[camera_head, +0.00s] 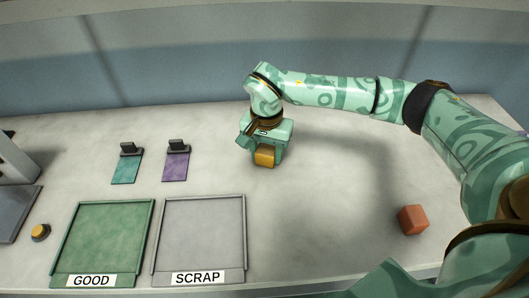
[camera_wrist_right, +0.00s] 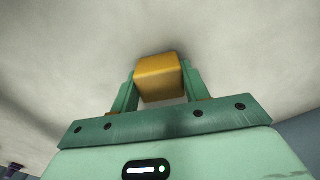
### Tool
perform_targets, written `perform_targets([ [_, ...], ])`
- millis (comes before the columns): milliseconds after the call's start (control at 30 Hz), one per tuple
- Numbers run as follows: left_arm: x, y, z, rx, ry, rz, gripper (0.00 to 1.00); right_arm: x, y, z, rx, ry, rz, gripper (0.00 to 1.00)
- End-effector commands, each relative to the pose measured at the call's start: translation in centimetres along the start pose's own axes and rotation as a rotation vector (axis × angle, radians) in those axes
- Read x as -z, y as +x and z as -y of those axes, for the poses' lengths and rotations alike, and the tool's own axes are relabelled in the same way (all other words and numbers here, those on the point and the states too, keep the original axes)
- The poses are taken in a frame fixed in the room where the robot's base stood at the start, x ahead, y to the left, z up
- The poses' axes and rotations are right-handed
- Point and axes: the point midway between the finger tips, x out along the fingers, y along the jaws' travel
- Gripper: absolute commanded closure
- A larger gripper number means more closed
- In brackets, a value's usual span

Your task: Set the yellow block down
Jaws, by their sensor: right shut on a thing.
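The yellow block (camera_head: 264,157) is between the fingers of my right gripper (camera_head: 265,152), toward the middle of the table in the head view. In the right wrist view the yellow block (camera_wrist_right: 160,78) sits between the two green fingers of my right gripper (camera_wrist_right: 160,90), which is shut on it. The block is low over the pale table (camera_head: 330,190); I cannot tell whether its underside touches the surface. My left gripper is not in view.
An orange-red block (camera_head: 413,220) lies at the right. A green GOOD tray (camera_head: 152,215) and a grey SCRAP tray (camera_head: 243,220) stand at the front left. Teal (camera_head: 126,168) and purple (camera_head: 176,168) plates lie behind them. The table around the gripper is clear.

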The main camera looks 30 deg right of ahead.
Motion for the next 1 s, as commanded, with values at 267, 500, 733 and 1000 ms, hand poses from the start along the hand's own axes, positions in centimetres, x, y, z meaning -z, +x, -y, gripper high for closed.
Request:
perform_targets([
  [267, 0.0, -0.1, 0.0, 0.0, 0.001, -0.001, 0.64, 0.0, -0.1, 0.0, 0.002, -0.001, -0.002, 0.8],
  [500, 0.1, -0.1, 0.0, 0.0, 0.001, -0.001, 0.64, 0.0, 0.1, 0.0, 0.001, -0.001, -0.002, 0.33],
  [733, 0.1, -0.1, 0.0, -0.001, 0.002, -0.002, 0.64, 0.0, -0.2, 0.1, 0.003, -0.001, -0.002, 0.33],
  [1000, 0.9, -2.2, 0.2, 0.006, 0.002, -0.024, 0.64, 0.0, -5.9, 0.1, 0.009, -0.002, -0.008, 0.33],
])
